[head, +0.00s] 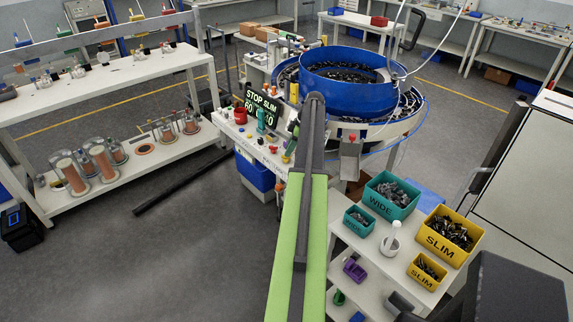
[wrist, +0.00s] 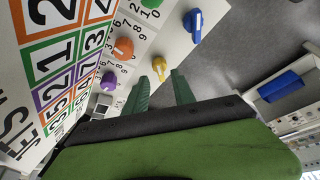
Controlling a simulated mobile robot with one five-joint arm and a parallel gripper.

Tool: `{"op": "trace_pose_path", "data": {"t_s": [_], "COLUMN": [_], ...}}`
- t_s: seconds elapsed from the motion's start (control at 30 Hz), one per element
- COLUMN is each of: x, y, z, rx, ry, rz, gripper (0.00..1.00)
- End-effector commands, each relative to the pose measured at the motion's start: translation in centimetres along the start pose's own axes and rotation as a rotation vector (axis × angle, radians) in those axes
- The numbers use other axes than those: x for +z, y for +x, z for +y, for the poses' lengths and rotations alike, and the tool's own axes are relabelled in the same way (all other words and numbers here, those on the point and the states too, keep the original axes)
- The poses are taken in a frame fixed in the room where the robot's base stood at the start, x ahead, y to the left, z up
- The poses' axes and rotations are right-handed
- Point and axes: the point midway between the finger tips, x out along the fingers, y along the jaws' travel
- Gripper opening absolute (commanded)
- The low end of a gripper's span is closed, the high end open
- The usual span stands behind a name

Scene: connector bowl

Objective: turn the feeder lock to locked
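I cannot tell which part is the feeder lock; no label for it is readable. In the wrist view, a panel with printed numbers carries a yellow knob (wrist: 158,66), an orange knob (wrist: 123,47), a blue knob (wrist: 194,24), a purple knob (wrist: 108,80) and a green knob (wrist: 151,3). My gripper (wrist: 160,84) has its two green fingers apart, with nothing between them. The yellow knob lies just beyond the fingertips; contact is not visible.
The control table bears a lit sign (head: 261,107) and a red round part (head: 240,116). At right, a white cart holds teal WIDE bins (head: 391,195) and yellow SLIM bins (head: 448,236). A shelf with glass jars (head: 71,172) stands left.

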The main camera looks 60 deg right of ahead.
Motion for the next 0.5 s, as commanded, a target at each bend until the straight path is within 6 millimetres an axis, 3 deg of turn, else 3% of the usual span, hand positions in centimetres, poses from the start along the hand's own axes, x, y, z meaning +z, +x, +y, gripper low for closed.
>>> {"op": "trace_pose_path", "data": {"t_s": [0.03, 0.1, 0.4, 0.5], "x": [0.32, 0.25, 0.03, 0.04], "y": [1.65, 2.24, 2.22, 2.21], "z": [-0.01, -0.01, 0.0, 0.0], "rx": [0.0, 0.0, 0.0, 0.0], "ry": [0.0, 0.001, 0.002, 0.002], "rz": [0.0, 0.0, 0.0, 0.0], "gripper": [0.31, 0.31, 0.31, 0.19]}}
